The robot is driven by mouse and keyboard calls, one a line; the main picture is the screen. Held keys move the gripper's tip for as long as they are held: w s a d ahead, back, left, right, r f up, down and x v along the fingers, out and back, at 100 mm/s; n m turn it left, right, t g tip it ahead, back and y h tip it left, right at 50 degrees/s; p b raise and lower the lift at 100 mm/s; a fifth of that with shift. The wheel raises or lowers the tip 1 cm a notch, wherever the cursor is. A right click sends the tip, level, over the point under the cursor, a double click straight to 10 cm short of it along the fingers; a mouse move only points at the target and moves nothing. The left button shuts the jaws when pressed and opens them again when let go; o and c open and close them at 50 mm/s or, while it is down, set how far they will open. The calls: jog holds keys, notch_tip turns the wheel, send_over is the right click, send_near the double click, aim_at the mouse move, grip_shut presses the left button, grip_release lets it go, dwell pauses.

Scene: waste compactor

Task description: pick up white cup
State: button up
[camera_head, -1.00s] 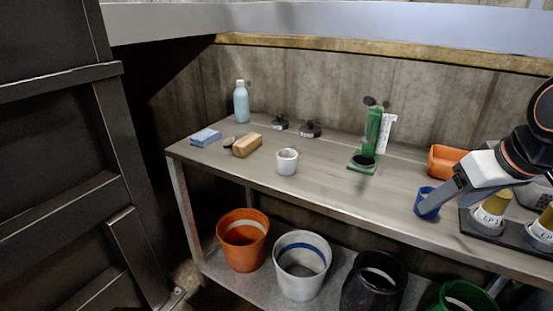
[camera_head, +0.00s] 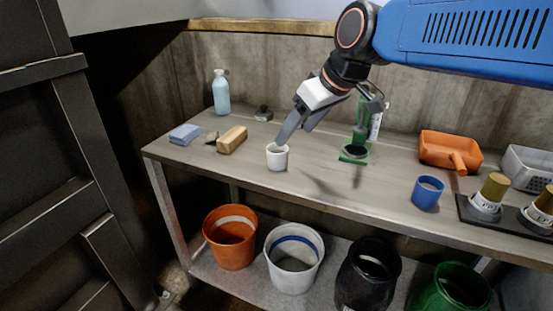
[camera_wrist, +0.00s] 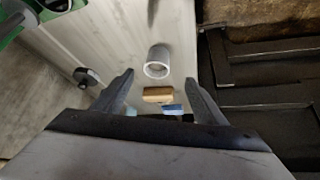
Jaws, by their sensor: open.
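The white cup (camera_head: 277,158) stands upright on the workbench, left of its middle. It also shows in the wrist view (camera_wrist: 158,61), beyond my fingertips and roughly between their lines. My gripper (camera_head: 293,128) is open and empty, above and slightly right of the cup in the head view. Its fingers (camera_wrist: 160,85) are spread apart in the wrist view. One fingertip overlaps the cup's rim in the head view; I cannot tell whether it touches.
A tan brush block (camera_head: 232,139), blue sponge (camera_head: 185,134) and spray bottle (camera_head: 221,92) stand left of the cup. A green stand (camera_head: 354,152) and blue cup (camera_head: 427,192) are to the right. Buckets, including an orange one (camera_head: 230,238), sit below. Bare benchtop lies right of the white cup.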

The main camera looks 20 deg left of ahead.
aim_at(280, 155)
jog(key=x, duration=1.2)
jog(key=shift+w+d+f, duration=0.15)
jog(key=shift+w+f, duration=0.05)
jog(key=c, duration=1.1)
